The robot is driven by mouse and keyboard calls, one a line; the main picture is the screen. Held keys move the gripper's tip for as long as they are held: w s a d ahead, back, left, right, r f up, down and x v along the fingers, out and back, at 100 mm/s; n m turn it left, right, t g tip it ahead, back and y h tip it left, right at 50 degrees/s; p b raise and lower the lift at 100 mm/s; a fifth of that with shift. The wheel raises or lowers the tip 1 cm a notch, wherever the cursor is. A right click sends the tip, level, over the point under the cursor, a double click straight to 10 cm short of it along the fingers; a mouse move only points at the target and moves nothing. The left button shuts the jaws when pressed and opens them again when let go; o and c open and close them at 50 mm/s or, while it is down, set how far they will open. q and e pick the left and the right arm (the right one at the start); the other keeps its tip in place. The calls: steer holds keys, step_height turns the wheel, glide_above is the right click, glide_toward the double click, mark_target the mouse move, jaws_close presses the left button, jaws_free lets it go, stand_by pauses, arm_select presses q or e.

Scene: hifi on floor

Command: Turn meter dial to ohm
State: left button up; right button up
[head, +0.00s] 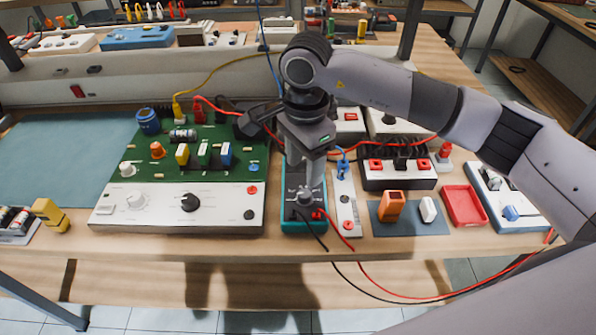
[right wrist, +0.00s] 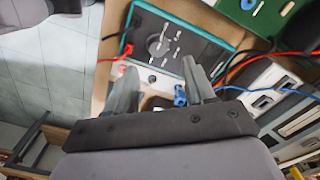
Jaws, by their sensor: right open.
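The meter (head: 291,225) is a dark-faced box with a teal rim, lying near the front edge of the bench. It also shows in the right wrist view (right wrist: 205,48). Its dark round dial (right wrist: 158,44) sits mid-face with pale marks around it; which mark it points to is too small to tell. My right gripper (head: 307,192) is above the meter and hides much of its face in the head view. In the right wrist view its fingers (right wrist: 160,72) are apart with nothing between them, short of the dial. My left gripper is not in view.
Red and black leads plug into the meter's near end and hang over the bench edge. A green circuit board (head: 130,165) with a white control panel (head: 160,215) stands left. A white strip with a blue plug (head: 343,165) and a black-and-white terminal box (head: 400,180) stand right.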

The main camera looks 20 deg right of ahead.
mark_target(304, 194)
steer(key=shift+s+f+p, duration=0.2)
steer(key=shift+f+p, duration=0.35)
steer(key=shift+f, duration=2.9)
jaws_close()
